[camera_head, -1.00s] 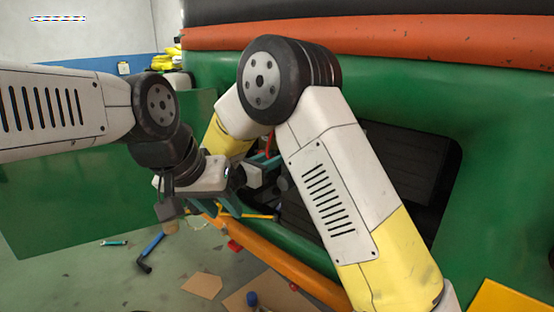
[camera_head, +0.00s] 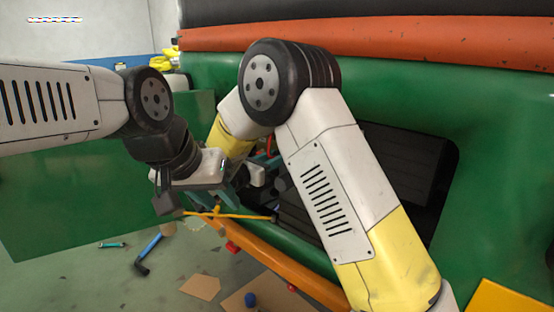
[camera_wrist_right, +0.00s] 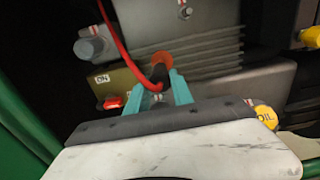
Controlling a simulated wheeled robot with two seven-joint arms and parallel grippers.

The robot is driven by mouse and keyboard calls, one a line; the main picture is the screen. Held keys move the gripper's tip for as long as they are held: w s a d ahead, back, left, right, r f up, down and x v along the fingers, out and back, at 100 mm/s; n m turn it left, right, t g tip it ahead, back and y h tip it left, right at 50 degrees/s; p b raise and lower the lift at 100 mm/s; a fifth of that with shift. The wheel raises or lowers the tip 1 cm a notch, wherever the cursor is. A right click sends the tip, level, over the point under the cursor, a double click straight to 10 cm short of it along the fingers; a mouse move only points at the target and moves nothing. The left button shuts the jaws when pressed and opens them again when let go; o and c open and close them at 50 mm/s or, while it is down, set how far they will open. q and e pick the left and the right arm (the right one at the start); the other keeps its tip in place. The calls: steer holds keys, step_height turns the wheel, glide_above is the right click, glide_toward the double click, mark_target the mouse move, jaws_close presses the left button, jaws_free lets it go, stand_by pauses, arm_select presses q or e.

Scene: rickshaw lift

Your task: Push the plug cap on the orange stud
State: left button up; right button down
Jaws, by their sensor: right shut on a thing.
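In the right wrist view, the teal fingers of my right gripper (camera_wrist_right: 161,91) are closed around the dark plug cap (camera_wrist_right: 158,76) at the end of a red cable (camera_wrist_right: 117,38). The orange stud (camera_wrist_right: 160,59) is just beyond the cap, with its face partly hidden by it. I cannot tell whether they touch. In the head view, my right gripper is mostly hidden behind my arms.
A ribbed grey housing (camera_wrist_right: 205,45) surrounds the stud. A grey bolt-like fitting (camera_wrist_right: 90,46), a red part (camera_wrist_right: 113,103) and a yellow OIL cap (camera_wrist_right: 265,117) are close by. An orange rail (camera_head: 285,268) runs below the opening. Cardboard (camera_head: 201,287) and tools lie on the floor.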

steer(key=shift+x, duration=1.1)
steer(key=shift+w+d+r, duration=0.1)
steer(key=shift+w+d, duration=0.15)
steer(key=shift+d, duration=0.25)
stand_by(0.7)
steer(key=shift+w+d, duration=0.25)
steer(key=shift+w, duration=0.1)
stand_by(1.4)
steer(key=c, duration=1)
jaws_free()
steer(key=shift+c, duration=0.2)
steer(key=shift+c, duration=0.6)
